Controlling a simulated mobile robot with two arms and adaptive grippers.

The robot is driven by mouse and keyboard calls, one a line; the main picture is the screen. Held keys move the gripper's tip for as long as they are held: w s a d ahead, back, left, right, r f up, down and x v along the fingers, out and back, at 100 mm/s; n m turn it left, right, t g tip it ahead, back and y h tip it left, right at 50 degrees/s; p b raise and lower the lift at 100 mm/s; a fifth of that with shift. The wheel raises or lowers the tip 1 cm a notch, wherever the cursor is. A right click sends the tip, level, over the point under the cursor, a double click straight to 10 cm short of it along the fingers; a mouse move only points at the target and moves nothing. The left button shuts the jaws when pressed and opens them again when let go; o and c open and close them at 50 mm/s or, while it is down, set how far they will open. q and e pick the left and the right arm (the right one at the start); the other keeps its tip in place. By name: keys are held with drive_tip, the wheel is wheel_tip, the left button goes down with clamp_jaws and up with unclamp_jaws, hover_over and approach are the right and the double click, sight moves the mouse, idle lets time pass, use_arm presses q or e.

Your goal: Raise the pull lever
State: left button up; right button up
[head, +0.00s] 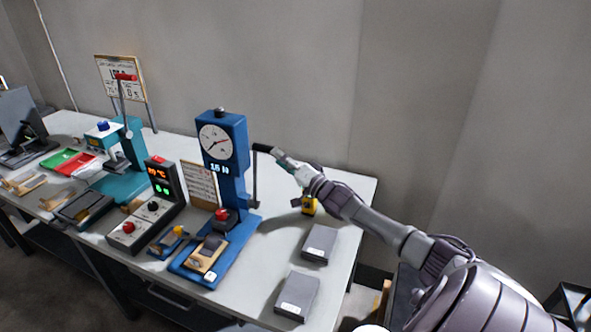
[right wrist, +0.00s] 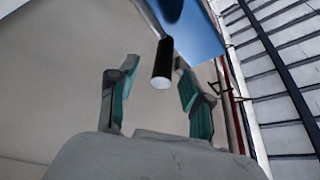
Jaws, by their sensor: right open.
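A blue press (head: 229,180) with a round white dial stands on the table. Its pull lever (head: 254,180) is a thin dark upright rod on its right side, with a black grip (head: 262,148) at the top that sticks out to the right. My right gripper (head: 277,155) is at the outer end of this grip. In the right wrist view the black grip (right wrist: 162,64) points between the two spread fingers of my right gripper (right wrist: 156,66). The jaws are open and not closed on it. My left gripper is not in view.
Two grey blocks (head: 319,244) (head: 297,297) lie on the table (head: 345,208) right of the press. A control box (head: 147,210) and a teal press (head: 126,165) with a red-handled lever stand to the left.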

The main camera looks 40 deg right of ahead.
drive_tip(key=v, duration=0.6)
drive_tip(key=shift+s, duration=0.2)
